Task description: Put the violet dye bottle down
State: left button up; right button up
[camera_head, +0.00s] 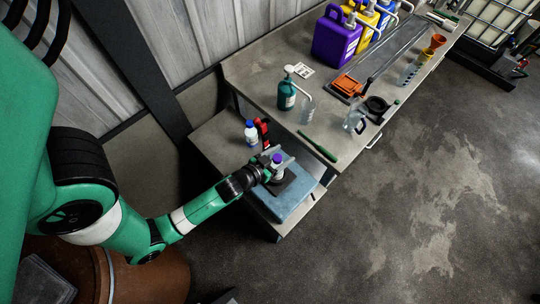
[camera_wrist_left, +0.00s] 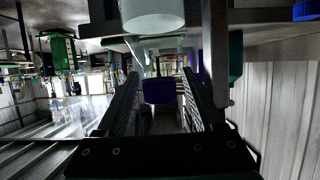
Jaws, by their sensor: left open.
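The violet dye bottle (camera_head: 277,161) has a violet cap and stands upright over the blue-grey pad (camera_head: 294,205) on the low bench. My left gripper (camera_head: 274,172) is at the bottle, with its fingers on either side of it. In the left wrist view the violet cap (camera_wrist_left: 158,90) sits between the two open fingers, with gaps beside it. The bottle's lower part and base are largely hidden by the gripper, so I cannot tell its exact contact with the surface. My right gripper is not in view.
A blue-capped white bottle (camera_head: 250,132) and a red item (camera_head: 263,130) stand behind the gripper on the low bench. The higher bench (camera_head: 265,70) holds a green pump bottle (camera_head: 287,94), a clear jug (camera_head: 354,122), a green-handled tool (camera_head: 318,147) and a purple canister (camera_head: 335,40).

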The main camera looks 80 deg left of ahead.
pick_arm(q)
jog(key=b+v, duration=0.1)
jog(key=v, duration=1)
jog(key=w+d+r+m+t+h, duration=0.15)
jog(key=w+r+t, duration=0.25)
jog(key=w+r, duration=0.8)
jog(key=w+d+r+t, duration=0.35)
jog(key=w+r, duration=0.45)
jog(key=r, duration=0.8)
jog(key=s+d+r+m+t+h, duration=0.1)
jog(key=d+r+t+h, duration=0.1)
jog(key=r, duration=0.8)
jog(key=s+d+r+m+t+h, duration=0.2)
jog(key=d+r+t+h, duration=0.1)
jog(key=r, duration=0.8)
jog(key=s+d+r+m+t+h, duration=0.1)
jog(key=d+r+m+t+h, duration=0.1)
jog(key=r, duration=0.8)
jog(key=shift+s+d+r+t, duration=0.35)
jog(key=shift+d+t, duration=0.2)
jog(key=shift+d, duration=0.35)
